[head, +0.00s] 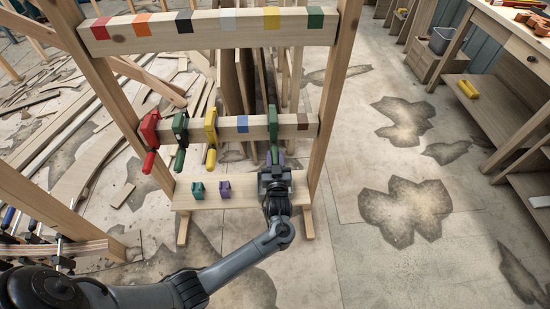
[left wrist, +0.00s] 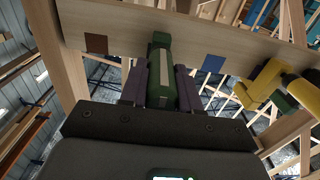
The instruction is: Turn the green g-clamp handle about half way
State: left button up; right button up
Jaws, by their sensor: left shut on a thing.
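A green g-clamp (head: 273,118) hangs on the middle beam of the wooden rack, toward its right end, with its handle pointing down. My left gripper (head: 275,160) reaches up from below, its purple fingers shut on that handle. In the left wrist view the green clamp (left wrist: 160,42) stands against the beam, and the green handle lies between the two purple fingers of my left gripper (left wrist: 168,85). A second, darker green clamp (head: 180,126) hangs further left on the same beam, apart from the gripper. My right gripper is not in view.
A red clamp (head: 149,130) and a yellow clamp (head: 211,128) hang on the same beam. The top beam (head: 150,32) carries coloured squares. The floor to the right is clear up to the workbench.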

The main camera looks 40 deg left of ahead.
pick_arm(q)
jog(key=shift+r+m+p, duration=0.2)
jog(key=shift+m+p, duration=0.5)
jog(key=shift+p, duration=0.25)
jog(key=shift+m+p, duration=1.15)
jog(key=shift+m, duration=0.05)
jog(key=m+p, duration=0.2)
jog(key=shift+w+d+m, duration=0.1)
jog(key=shift+m, duration=0.3)
jog(key=m+p, duration=0.2)
jog(key=m, duration=0.1)
jog(key=shift+f+m, duration=0.1)
jog(key=shift+m, duration=0.2)
jog(key=m+p, duration=0.1)
jog(key=m, duration=0.3)
jog(key=shift+f, duration=0.1)
grip_shut()
jog(key=shift+f+m+p, duration=0.1)
jog(key=shift+m+p, duration=0.45)
jog(key=shift+m, duration=1.15)
